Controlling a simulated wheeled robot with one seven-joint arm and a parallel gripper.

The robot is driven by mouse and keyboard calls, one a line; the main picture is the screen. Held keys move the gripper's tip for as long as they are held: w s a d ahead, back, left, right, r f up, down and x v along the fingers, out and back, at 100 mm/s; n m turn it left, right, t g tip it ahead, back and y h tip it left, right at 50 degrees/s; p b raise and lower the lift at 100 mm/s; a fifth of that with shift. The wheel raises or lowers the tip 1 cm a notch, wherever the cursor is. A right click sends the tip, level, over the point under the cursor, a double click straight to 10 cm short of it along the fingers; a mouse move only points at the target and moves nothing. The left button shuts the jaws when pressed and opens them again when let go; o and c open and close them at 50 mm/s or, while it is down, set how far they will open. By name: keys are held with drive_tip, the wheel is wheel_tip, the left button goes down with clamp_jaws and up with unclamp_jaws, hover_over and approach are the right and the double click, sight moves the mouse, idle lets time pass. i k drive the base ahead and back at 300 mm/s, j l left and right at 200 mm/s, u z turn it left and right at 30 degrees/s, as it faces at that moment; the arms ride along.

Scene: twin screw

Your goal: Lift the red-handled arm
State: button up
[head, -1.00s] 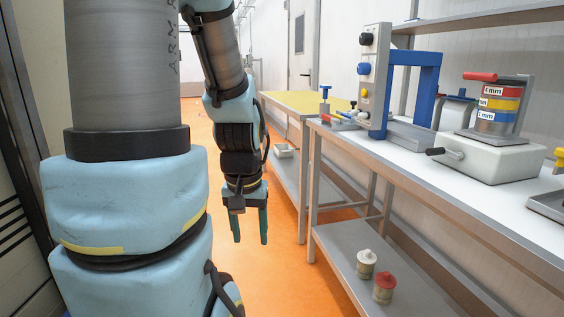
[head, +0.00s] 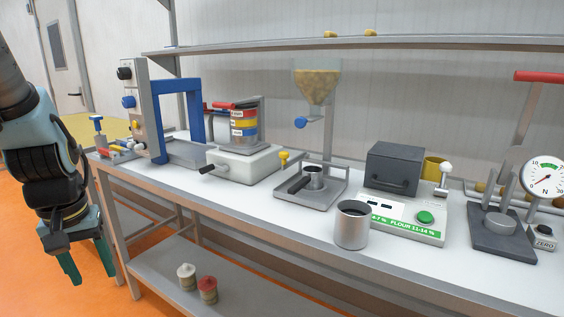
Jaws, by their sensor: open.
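Two red handles show in the head view. One red handle (head: 538,76) tops a grey arm at the far right, beside a device with a dial gauge (head: 545,180); its right end is cut off by the picture edge. The other red handle (head: 234,104) lies across the top of a sieve stack (head: 244,126) with red, yellow and blue bands, on a white base. I cannot tell which one the task means. My gripper (head: 88,262) hangs at the left, fingers down, open and empty, in front of the bench and away from both handles.
The white bench (head: 300,225) holds a blue frame (head: 180,85), a hopper (head: 316,85), a metal cup (head: 352,226) and a flour tester (head: 410,215). A shelf (head: 400,42) runs above. Two small jars (head: 208,288) stand on the lower shelf. Orange floor is free at the left.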

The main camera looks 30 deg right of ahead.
sight(249, 103)
drive_tip(key=l+z, duration=0.2)
drive_tip(key=z, duration=0.6)
drive_tip(key=i+j, duration=0.1)
drive_tip(key=j, duration=0.2)
